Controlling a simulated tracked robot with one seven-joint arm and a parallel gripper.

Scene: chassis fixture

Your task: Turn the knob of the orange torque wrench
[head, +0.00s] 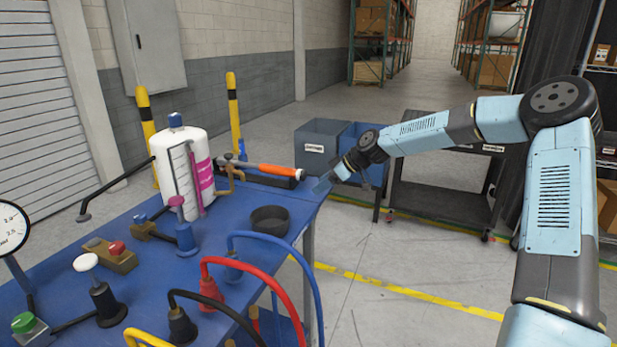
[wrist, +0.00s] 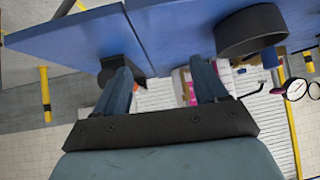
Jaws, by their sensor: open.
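The orange torque wrench (head: 276,170) lies across a black block at the far right part of the blue table, its handle pointing right. A pale and dark knob end (head: 299,174) shows at the handle's right tip. My gripper (head: 322,186) is just to the right of that end, near the table's right edge, and looks apart from it. In the wrist view my gripper (wrist: 163,80) has its two blue fingers spread with nothing clearly between them. The wrench cannot be made out for sure there; a black shape (wrist: 108,68) is partly behind the left finger.
The blue table (head: 150,240) holds a white cylinder (head: 175,150), a black bowl (head: 269,220), also in the wrist view (wrist: 250,32), and several knobs and valves. Red, black, yellow and blue hoses arch over the front. Grey and blue bins (head: 335,140) stand behind my gripper.

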